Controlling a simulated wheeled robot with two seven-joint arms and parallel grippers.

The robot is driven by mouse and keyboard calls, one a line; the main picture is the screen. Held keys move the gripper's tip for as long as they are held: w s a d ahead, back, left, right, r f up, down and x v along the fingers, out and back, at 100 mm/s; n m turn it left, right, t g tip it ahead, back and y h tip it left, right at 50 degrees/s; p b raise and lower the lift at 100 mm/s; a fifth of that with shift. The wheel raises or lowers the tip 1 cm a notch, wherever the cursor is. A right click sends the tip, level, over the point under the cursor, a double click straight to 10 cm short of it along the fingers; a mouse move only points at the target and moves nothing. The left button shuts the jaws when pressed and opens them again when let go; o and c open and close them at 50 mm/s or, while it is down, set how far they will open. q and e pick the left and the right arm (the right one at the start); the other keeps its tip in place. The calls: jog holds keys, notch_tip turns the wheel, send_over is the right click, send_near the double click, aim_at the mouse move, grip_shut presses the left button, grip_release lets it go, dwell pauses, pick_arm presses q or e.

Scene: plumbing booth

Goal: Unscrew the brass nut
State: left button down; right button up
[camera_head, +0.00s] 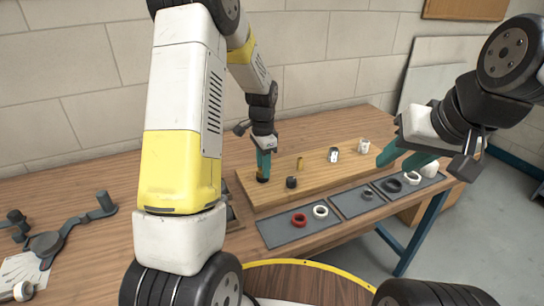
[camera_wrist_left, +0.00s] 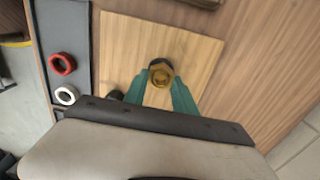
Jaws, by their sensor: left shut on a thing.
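The brass nut (camera_wrist_left: 161,73) sits between the green fingertips of my left gripper (camera_wrist_left: 160,85) in the left wrist view. In the head view my left gripper (camera_head: 263,168) points straight down at the left end of the wooden board (camera_head: 330,168). Its fingers are shut on the nut, and the nut is mostly hidden there. My right gripper (camera_head: 405,160) is at the right with its green fingers spread apart and empty, above the board's right end.
A dark fitting (camera_head: 291,182), a brass pipe piece (camera_head: 300,163) and two white-grey fittings stand on the board. Grey mats in front hold a red ring (camera_head: 299,220), a white ring (camera_head: 320,212) and dark rings. Dark tools lie at the left.

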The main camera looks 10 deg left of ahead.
pick_arm(q)
jog(key=n, duration=0.3)
jog(key=shift+r+n, duration=0.1)
jog(key=shift+n, duration=0.2)
jog(key=n, duration=0.4)
jog(key=shift+w+a+n, duration=0.1)
jog(key=shift+n, duration=0.2)
jog(key=n, duration=0.5)
jog(key=shift+a+r, duration=0.1)
jog(key=shift+r, duration=0.05)
jog(key=n, duration=0.4)
jog(key=shift+a+n, duration=0.1)
jog(key=shift+n, duration=0.3)
jog(key=shift+c, duration=0.7)
grip_release()
jog(key=shift+r, duration=0.15)
jog(key=shift+r, duration=2.4)
